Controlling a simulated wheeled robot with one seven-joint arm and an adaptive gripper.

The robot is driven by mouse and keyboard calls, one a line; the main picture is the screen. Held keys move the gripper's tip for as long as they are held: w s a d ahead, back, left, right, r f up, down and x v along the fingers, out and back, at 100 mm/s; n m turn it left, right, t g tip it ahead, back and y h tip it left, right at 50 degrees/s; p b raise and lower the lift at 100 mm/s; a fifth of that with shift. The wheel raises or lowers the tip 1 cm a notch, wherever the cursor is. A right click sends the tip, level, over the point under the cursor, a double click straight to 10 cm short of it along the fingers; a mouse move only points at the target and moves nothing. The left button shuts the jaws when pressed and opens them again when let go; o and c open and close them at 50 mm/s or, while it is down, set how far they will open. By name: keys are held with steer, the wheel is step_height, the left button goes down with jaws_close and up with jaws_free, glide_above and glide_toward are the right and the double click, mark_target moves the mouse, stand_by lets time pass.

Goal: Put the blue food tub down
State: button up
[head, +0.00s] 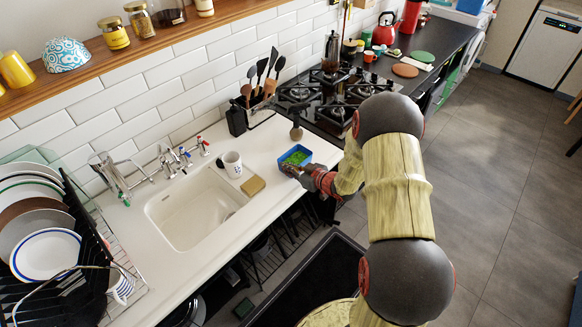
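The blue food tub (298,153) is small and rectangular, with green contents showing in its open top. It is in the head view at the right end of the white counter, close to the counter's front edge. I cannot tell whether its base touches the counter or is just above it. My gripper (291,169) is at the near side of the tub, with its dark fingertips against or overlapping the near wall. The fingers are small and partly hidden, so I cannot tell whether they are closed on the wall.
The white counter (262,208) has a sink (190,205), a mug (231,163) and a yellow sponge (253,186) left of the tub. A dark pepper mill (296,127) stands just behind it. A utensil holder (237,121) and gas hob (335,88) are further back.

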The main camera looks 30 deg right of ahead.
steer(key=shift+o, duration=1.2)
steer(key=shift+o, duration=1.3)
